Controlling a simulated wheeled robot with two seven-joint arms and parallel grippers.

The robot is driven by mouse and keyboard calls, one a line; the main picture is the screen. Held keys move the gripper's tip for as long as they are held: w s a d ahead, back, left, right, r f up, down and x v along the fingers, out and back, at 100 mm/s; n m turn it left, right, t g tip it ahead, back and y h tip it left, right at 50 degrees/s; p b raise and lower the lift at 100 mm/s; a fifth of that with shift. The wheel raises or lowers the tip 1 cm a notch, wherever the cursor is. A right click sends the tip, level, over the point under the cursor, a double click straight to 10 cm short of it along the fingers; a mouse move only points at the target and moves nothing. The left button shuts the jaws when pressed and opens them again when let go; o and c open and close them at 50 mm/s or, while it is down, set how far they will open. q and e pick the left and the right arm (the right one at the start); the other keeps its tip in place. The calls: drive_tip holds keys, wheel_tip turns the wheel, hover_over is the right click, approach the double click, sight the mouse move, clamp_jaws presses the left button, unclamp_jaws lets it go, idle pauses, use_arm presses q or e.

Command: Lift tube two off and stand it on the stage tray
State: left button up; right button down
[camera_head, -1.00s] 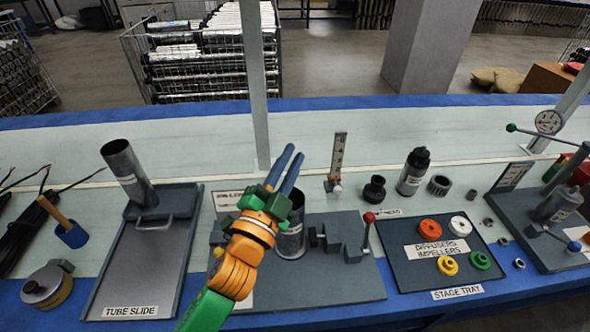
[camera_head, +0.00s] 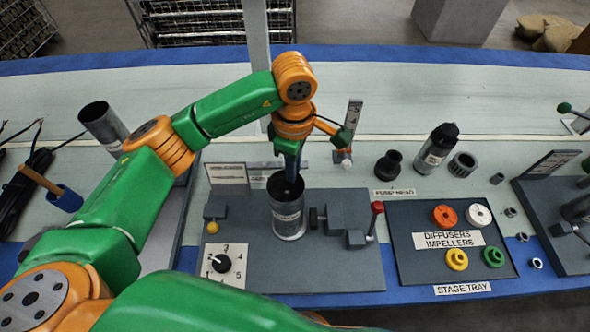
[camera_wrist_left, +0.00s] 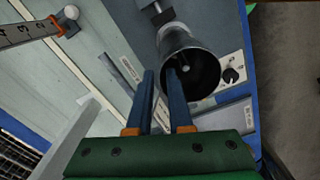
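A grey metal tube (camera_head: 287,212) stands upright on the grey fixture plate (camera_head: 330,275); its label is too small to read. In the left wrist view its open top (camera_wrist_left: 192,73) faces the camera. My left gripper (camera_head: 290,172) points down at the tube's rim from above. In the wrist view the gripper (camera_wrist_left: 160,75) has its two blue fingers apart with nothing held; one finger overlaps the tube's mouth and the other lies outside it. I cannot tell whether they touch. The stage tray (camera_head: 408,262) is at the right. My right gripper is not in view.
A red-knobbed lever (camera_head: 376,208) and an upright gauge strip (camera_head: 353,115) stand near the tube.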

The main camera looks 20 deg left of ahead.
sight(294, 185)
use_arm(q)
wheel_tip(294, 185, down, 8)
drive_tip(key=shift+r+p, duration=0.15)
drive_tip(key=shift+p, duration=0.2)
clamp_jaws()
idle(0.8)
drive_tip(key=shift+r, duration=0.25)
idle(2.2)
drive_tip(key=shift+r+p, duration=0.35)
drive_tip(key=shift+r, duration=0.05)
